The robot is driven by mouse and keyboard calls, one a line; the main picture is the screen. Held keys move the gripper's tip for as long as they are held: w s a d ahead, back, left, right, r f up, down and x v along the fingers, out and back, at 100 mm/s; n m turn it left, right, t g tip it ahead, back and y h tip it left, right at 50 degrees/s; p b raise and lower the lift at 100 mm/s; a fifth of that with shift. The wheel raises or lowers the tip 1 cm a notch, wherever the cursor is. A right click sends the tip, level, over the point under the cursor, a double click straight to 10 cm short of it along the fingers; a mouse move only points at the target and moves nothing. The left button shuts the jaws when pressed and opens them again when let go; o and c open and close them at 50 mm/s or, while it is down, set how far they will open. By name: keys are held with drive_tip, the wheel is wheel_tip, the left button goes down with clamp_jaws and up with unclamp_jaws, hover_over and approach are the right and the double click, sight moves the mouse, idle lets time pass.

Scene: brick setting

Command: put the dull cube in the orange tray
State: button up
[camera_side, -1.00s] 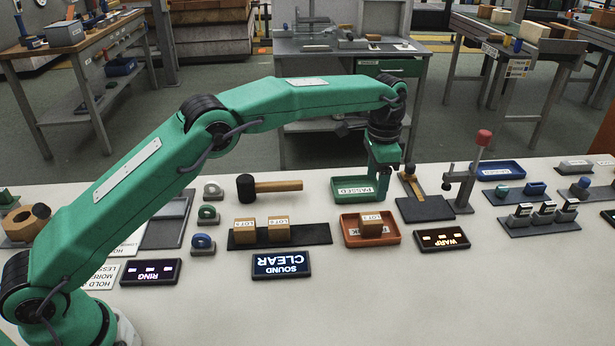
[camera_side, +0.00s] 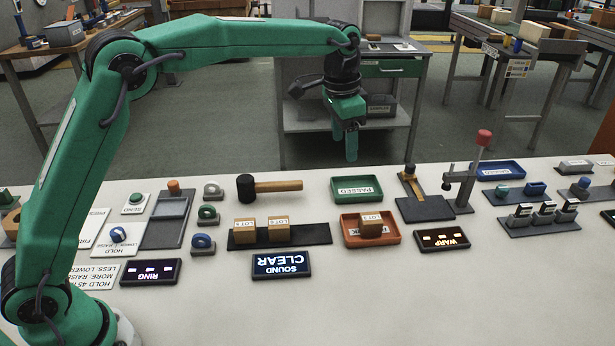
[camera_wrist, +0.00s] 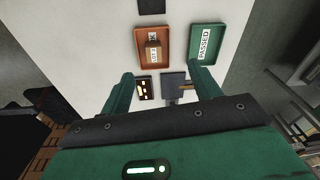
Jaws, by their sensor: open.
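The orange tray (camera_side: 352,240) stands near the middle of the white bench, with one brown cube (camera_side: 371,226) with a LOT label inside it. In the wrist view the orange tray (camera_wrist: 141,64) and its cube (camera_wrist: 153,52) show at the top middle. Two similar cubes, a left one (camera_side: 245,231) and a right one (camera_side: 279,229), sit on a black strip (camera_side: 316,233) left of the tray. The pictures do not show which cube is dull. My gripper (camera_side: 346,150) is open and empty, raised above the far edge of the bench, apart from every cube.
A green tray (camera_side: 357,189) marked PASSED lies behind the orange one. A mallet (camera_side: 268,186) lies to its left. A stand with a red knob (camera_side: 480,150) rises at the right. Lit signs reading SOUND CLEAR (camera_side: 282,265) and WARP (camera_side: 442,239) stand in front. The front bench is clear.

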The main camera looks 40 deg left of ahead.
drive_tip(key=s+a+r+n+t, duration=0.1)
drive_tip(key=s+a+r+n, duration=0.1)
drive_tip(key=s+a+r, duration=0.45)
drive_tip(key=s+a+r+n+t, duration=0.1)
drive_tip(key=s+a, duration=0.2)
drive_tip(key=s, duration=0.6)
drive_tip(key=s+a+f+n+t, duration=0.1)
drive_tip(key=s+a+f+n, duration=0.1)
drive_tip(key=s, duration=0.6)
drive_tip(key=s+a+f+n+t, duration=0.1)
drive_tip(key=s+f, duration=0.3)
drive_tip(key=s, duration=0.5)
drive_tip(key=shift+s+a+f+n, duration=0.15)
drive_tip(key=shift+s+a+n, duration=0.1)
drive_tip(key=shift+a+n, duration=0.4)
drive_tip(key=shift+a, duration=0.15)
